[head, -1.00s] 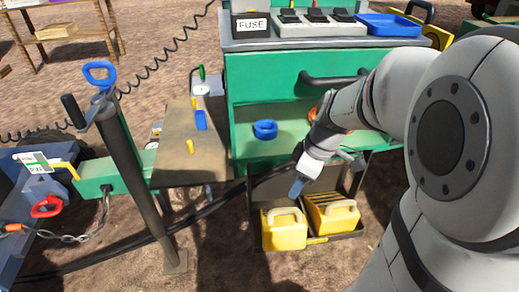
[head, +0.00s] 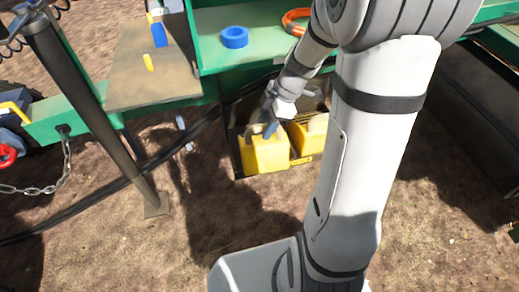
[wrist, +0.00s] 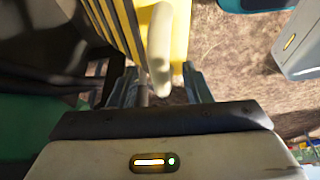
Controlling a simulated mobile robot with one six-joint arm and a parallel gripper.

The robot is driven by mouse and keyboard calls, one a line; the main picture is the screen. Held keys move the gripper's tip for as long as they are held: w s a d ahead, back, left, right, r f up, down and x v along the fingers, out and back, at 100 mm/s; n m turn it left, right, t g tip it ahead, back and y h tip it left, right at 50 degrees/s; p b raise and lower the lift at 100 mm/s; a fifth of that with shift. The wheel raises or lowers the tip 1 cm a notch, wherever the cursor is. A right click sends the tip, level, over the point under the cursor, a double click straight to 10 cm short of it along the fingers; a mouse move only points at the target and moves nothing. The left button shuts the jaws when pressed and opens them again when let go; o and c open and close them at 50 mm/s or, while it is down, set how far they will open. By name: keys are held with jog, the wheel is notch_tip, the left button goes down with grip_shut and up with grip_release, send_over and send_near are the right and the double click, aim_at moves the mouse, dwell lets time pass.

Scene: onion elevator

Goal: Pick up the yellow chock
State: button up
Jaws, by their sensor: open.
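Two yellow chocks with pale top handles stand side by side in a dark low rack: the left chock (head: 265,156) and the right chock (head: 314,141). My gripper (head: 269,129) is at the top of the left chock, and its handle is mostly hidden there. In the wrist view my gripper (wrist: 160,88) is open, with one finger on each side of the pale handle (wrist: 159,50) as seen in the picture. A ribbed yellow chock face (wrist: 122,22) shows beyond. I cannot tell whether the fingers touch the handle.
The rack (head: 293,163) sits under a green cabinet shelf (head: 212,52) that holds a blue ring (head: 234,37) and an orange coil (head: 296,20). A dark post (head: 95,110) and a black cable (head: 125,180) are at left. Bare ground lies in front.

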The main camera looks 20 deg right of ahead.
jog(key=shift+x, duration=0.9)
grip_shut()
jog(key=shift+r, duration=0.1)
dwell(0.6)
